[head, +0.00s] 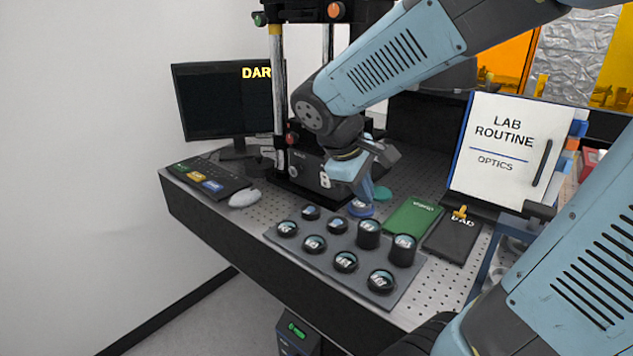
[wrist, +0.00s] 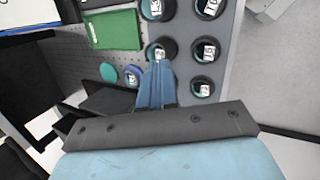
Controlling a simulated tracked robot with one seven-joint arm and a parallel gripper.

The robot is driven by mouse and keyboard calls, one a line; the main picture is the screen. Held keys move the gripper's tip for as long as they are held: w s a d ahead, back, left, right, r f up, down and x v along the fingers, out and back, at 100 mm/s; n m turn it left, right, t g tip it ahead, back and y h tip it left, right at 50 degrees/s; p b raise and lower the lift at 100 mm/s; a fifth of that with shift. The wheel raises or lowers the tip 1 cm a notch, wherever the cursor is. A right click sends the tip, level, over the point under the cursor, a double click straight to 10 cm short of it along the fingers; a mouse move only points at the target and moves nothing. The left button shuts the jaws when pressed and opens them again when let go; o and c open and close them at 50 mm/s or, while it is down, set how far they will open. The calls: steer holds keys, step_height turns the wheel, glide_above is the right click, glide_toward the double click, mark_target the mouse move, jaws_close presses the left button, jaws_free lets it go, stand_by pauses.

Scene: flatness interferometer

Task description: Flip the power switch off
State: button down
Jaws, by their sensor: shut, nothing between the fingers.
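A dark box (head: 290,345) with a small green lit part (head: 296,331) shows below the front edge of the table in the head view. It may carry the power switch, but I cannot make out a lever or its position. The black interferometer (head: 306,170) stands at the back of the table with a red knob on its column; no switch is clear there either. My gripper (head: 365,208) points down above the back of the grey tray, up and to the right of the dark box. In the wrist view my gripper (wrist: 158,66) has its blue fingers together, with nothing between them.
The grey tray (head: 334,275) holds several black round pieces. A green book (head: 413,217), a black notebook (head: 452,241) and a "Lab Routine" board (head: 505,145) are to its right. Floor left of the table is clear.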

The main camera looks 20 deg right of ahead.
steer(key=w+a+f+n+t+h, duration=0.2)
steer(key=w+a+f+n, duration=0.1)
steer(key=w+a+n, duration=0.1)
steer(key=w+a+f+n+t+h, duration=0.2)
steer(key=w+a+f+n+h, duration=0.1)
steer(key=w+n, duration=0.4)
steer(key=w+a+f+n+t+h, duration=0.2)
steer(key=w+a+f+n+h, duration=0.1)
steer(key=w+a+n, duration=0.2)
steer(key=shift+w+a+t, duration=0.3)
steer(key=shift+w+a, duration=0.05)
steer(key=shift+w, duration=0.15)
steer(key=shift+w+a+f+n+t, duration=0.3)
steer(key=shift+a+n+t, duration=0.1)
steer(key=shift+a+n, duration=0.2)
steer(key=shift+d, duration=0.2)
glide_toward(323, 178)
steer(key=x, duration=0.5)
steer(key=shift+d+f, duration=0.15)
steer(key=shift+f, duration=0.15)
steer(key=shift+w+d+r, duration=0.1)
steer(key=shift+w+d, duration=0.3)
steer(key=shift+d, duration=0.1)
